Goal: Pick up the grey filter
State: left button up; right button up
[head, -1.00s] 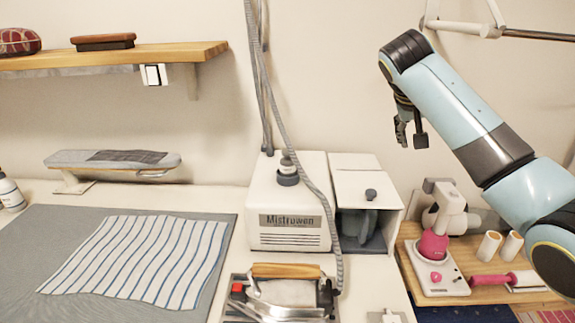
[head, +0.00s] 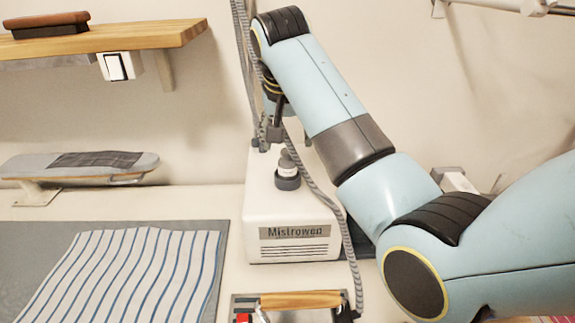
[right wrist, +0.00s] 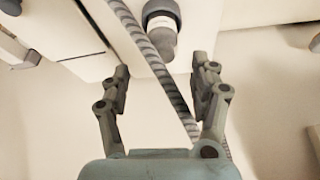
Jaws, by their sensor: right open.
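My right gripper (head: 266,134) is open and empty above the back of the white Mistrowen box (head: 290,222). Its open fingers also show in the right wrist view (right wrist: 165,80). A grey and white knob (head: 288,174) stands on top of the box, below and right of the gripper; it shows ahead of the fingers in the right wrist view (right wrist: 161,30). No piece is clearly recognisable as the grey filter; the grey inside of the compartment beside the box is mostly hidden by my right arm. My left gripper is not in view.
A grey braided hose (head: 322,205) hangs past the box and crosses between the fingers in the right wrist view (right wrist: 150,55). Striped cloth (head: 125,275) lies left. A wooden shelf (head: 150,38) is above left.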

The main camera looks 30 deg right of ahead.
aim_at(287, 151)
jog(key=shift+w+f, duration=0.15)
jog(key=shift+f, duration=0.2)
jog(key=p+x, duration=0.1)
jog(key=x, duration=0.4)
jog(key=shift+p, duration=0.4)
jog(key=shift+w+a+f, duration=0.1)
jog(key=c, duration=1.2)
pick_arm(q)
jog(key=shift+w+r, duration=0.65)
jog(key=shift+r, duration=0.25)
pick_arm(e)
jog(key=shift+r, duration=0.2)
